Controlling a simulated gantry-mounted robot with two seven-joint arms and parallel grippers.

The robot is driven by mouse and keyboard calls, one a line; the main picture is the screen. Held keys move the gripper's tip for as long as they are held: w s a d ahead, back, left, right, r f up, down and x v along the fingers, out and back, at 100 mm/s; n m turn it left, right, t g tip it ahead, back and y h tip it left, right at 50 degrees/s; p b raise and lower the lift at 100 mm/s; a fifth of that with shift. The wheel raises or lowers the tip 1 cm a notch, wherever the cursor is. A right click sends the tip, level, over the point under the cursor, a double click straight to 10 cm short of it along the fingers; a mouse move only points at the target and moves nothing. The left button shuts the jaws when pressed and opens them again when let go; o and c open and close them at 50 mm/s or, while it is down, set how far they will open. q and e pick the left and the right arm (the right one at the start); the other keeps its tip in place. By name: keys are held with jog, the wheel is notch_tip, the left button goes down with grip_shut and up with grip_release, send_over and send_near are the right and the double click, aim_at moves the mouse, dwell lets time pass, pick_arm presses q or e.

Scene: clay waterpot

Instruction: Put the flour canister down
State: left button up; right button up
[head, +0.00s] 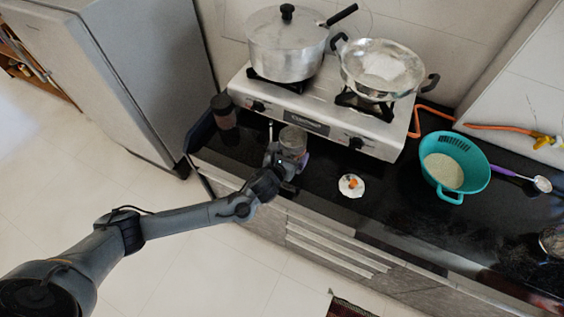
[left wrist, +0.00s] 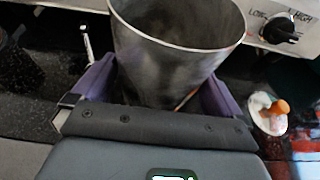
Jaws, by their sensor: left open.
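The flour canister (head: 293,139) is a grey, open-topped metal cylinder in front of the stove's left half. In the left wrist view the canister (left wrist: 172,65) stands upright between the two purple fingers of my left gripper (left wrist: 155,90). My left gripper (head: 288,163) is open, with one finger on each side of the canister; whether either finger touches it I cannot tell. The canister's base is hidden by the gripper, but it appears to stand on the black counter (head: 400,205). My right gripper is in neither view.
A white lid with an orange knob (head: 351,185) lies right of the canister. A dark jar (head: 224,111) stands to its left. Behind, the stove (head: 318,122) bears a lidded pot (head: 287,48) and a pan (head: 382,70). A teal colander (head: 455,165) sits at right.

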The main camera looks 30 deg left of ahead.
pick_arm(q)
jog(key=p+v, duration=0.2)
jog(key=v, duration=0.9)
jog(key=s+d+f+n+g+h, duration=0.15)
jog(key=s+d+n+g, duration=0.5)
jog(key=n, duration=0.85)
jog(key=s+a+n+g, duration=0.1)
jog(key=s+a+n, duration=0.1)
jog(key=s+n, duration=0.6)
jog(key=s+a+n+g, duration=0.2)
jog(key=s+a+n, duration=0.1)
jog(key=s+n, duration=0.5)
jog(key=shift+a+r+n, duration=0.15)
jog(key=shift+r+n, duration=0.05)
jog(key=shift+n, duration=0.8)
jog(key=shift+s, duration=0.15)
